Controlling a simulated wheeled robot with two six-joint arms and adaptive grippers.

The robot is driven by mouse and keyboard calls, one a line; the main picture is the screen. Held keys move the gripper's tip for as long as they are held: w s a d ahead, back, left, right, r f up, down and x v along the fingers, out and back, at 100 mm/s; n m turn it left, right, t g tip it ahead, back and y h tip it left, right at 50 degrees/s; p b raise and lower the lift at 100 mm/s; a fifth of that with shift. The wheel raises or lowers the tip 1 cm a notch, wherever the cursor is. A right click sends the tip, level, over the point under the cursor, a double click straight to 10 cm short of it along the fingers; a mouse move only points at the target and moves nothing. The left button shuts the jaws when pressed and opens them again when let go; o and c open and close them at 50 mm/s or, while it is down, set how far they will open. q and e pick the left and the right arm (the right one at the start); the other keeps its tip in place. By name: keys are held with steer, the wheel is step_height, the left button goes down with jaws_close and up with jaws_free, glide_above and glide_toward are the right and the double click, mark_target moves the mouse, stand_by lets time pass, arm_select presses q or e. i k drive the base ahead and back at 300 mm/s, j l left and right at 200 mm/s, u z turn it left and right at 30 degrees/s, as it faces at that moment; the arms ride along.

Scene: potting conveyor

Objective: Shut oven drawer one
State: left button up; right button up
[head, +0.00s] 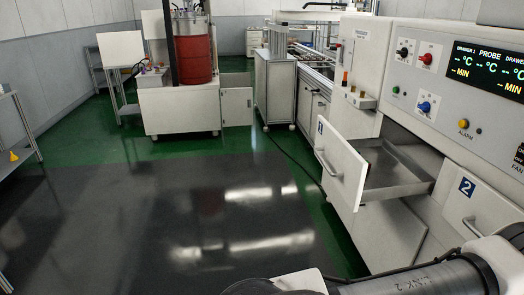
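Oven drawer one (343,165) is pulled out from the oven, with a white front panel marked 1 and a metal bar handle (327,164). Its shallow metal tray interior (402,172) shows behind the front, and I see nothing lying in the visible part. The neighbouring drawer two (480,212), marked 2, appears shut. Neither of my grippers is in view. Part of one of my arms crosses the bottom right, in front of the lower oven cabinet.
The oven's control panel (455,75) has knobs, buttons and a display. A grey cabinet (276,90) and a white cart with a red drum (195,58) stand further back. A cable (290,155) lies on the floor. The dark floor (170,220) left of the drawer is clear.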

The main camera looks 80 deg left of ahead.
mark_target(392, 175)
steer(key=i+u, duration=0.15)
steer(key=u, duration=0.3)
steer(key=i+u, duration=0.1)
steer(key=u, duration=0.3)
steer(key=i+l+u, duration=0.1)
steer(key=u, duration=0.35)
steer(key=i+l+u, duration=0.1)
steer(key=u, duration=0.35)
steer(key=l+u, duration=0.2)
steer(key=u, duration=0.25)
steer(key=i+l+u, duration=0.1)
steer(key=u, duration=0.3)
steer(key=l, duration=0.1)
